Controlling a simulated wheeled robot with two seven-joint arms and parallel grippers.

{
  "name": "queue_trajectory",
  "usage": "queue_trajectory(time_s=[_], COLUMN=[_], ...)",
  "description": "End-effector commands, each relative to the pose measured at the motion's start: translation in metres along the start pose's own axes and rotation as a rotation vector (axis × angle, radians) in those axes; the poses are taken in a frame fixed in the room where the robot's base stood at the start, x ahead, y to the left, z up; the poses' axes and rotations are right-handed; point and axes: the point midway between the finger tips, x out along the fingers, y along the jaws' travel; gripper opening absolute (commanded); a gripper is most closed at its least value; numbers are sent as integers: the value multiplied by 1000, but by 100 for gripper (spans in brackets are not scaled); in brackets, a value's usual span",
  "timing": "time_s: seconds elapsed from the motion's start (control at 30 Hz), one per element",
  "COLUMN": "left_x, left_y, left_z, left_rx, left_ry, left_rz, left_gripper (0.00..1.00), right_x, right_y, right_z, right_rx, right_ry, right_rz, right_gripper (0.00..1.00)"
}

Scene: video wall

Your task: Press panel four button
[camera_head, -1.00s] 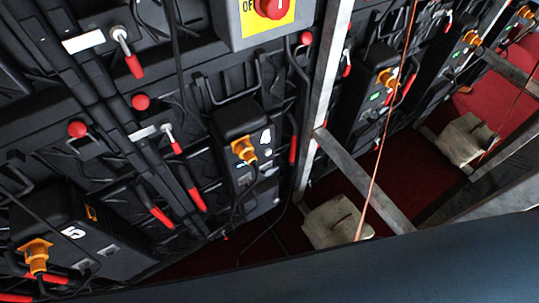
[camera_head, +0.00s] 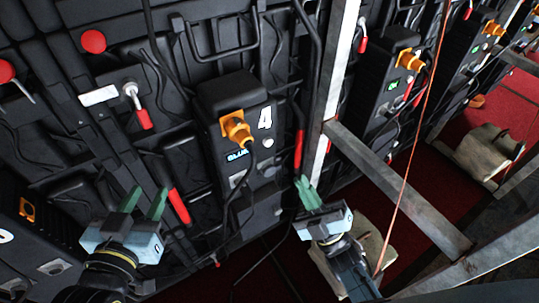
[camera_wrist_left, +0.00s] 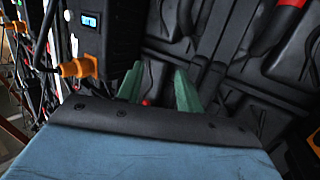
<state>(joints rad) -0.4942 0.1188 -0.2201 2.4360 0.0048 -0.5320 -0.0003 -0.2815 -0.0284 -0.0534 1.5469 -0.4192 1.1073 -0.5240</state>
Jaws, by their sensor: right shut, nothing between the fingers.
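The panel four box (camera_head: 235,120) is a black unit marked with a white 4 on the video wall's back. A box with a lit display and orange plug also shows in the left wrist view (camera_wrist_left: 100,35). My left gripper (camera_head: 146,197) is open and empty, left of and below the box. My right gripper (camera_head: 305,182) is shut and empty, right of and below the box. Neither touches it.
A metal upright (camera_head: 330,90) and a diagonal brace (camera_head: 400,190) stand right of the box. A thin orange cable (camera_head: 412,150) hangs in front. Cables and red-tipped levers (camera_head: 137,105) cover the wall. A beige sandbag (camera_head: 345,250) lies on the red floor.

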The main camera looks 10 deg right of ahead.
Motion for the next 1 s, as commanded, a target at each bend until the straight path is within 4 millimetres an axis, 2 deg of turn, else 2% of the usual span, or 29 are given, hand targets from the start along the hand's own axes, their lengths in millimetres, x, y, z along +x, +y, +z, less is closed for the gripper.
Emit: queue_trajectory(time_s=[0.13, 0.63, 1.0], left_x=[-8, -8, -16], left_y=[1, 2, 12], left_z=[-15, -24, -72], left_rx=[-3, -4, -14], left_ry=[40, 89, 398], left_rz=[2, 5, 30], left_gripper=[36, 36, 36], right_x=[3, 7, 33], right_y=[6, 4, -14], right_z=[-9, -6, 12], right_rx=[-34, -34, -33], right_ry=[56, 59, 58], right_rz=[33, 35, 35], right_gripper=[0, 0, 0])
